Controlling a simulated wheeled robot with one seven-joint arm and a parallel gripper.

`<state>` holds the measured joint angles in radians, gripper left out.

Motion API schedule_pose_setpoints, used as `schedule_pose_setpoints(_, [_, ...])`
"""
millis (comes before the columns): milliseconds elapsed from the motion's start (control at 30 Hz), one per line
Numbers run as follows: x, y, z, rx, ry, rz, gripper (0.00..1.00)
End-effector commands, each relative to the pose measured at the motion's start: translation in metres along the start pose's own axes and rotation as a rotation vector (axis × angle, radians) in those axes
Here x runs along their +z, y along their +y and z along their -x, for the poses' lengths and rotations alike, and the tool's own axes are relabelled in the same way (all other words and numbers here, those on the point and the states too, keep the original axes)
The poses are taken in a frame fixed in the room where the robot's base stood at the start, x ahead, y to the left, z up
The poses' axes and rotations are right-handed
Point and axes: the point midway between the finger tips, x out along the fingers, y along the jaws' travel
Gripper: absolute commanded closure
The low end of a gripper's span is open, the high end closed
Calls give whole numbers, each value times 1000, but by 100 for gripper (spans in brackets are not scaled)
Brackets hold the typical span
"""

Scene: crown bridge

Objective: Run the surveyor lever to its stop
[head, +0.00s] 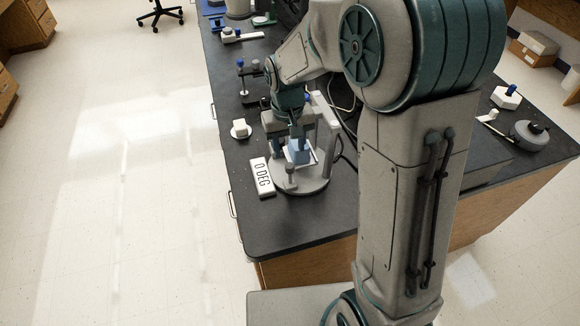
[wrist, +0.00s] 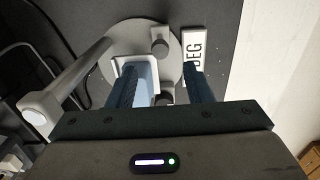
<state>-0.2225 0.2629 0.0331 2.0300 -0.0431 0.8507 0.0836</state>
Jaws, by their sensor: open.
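The surveyor stands on a round grey base (head: 318,181) on the dark bench. A thick light-grey arm with a rounded end (head: 325,112) rises at its right; in the wrist view this arm (wrist: 72,78) runs to the left. I cannot tell which part is the lever. A short grey knob post (head: 290,172) stands at the base's front; a round knob (wrist: 160,47) shows in the wrist view. A white-rimmed holder (wrist: 122,66) with pale blue inside lies under my left finger. My gripper (wrist: 163,72) is open above the base, fingers apart. The finger contacts are hidden.
A small white block on a round stand (head: 240,129) is farther left. A post stand with blue knobs (head: 243,78) stands behind. The bench's front corner is clear; cables run to the right.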

Motion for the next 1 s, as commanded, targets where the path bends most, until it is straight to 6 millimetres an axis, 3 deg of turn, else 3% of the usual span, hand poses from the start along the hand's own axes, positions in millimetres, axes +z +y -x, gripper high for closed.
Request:
schedule_pose_setpoints(200, [1,-1,-49,0,-5,2,54])
schedule_pose_setpoints(400, [1,0,-82,0,-2,1,54])
schedule_pose_setpoints(600, [0,0,-96,0,0,1,54])
schedule_pose_setpoints(900, [0,0,-98,0,2,1,54])
schedule_pose_setpoints(1000, [0,0,-98,0,2,1,79])
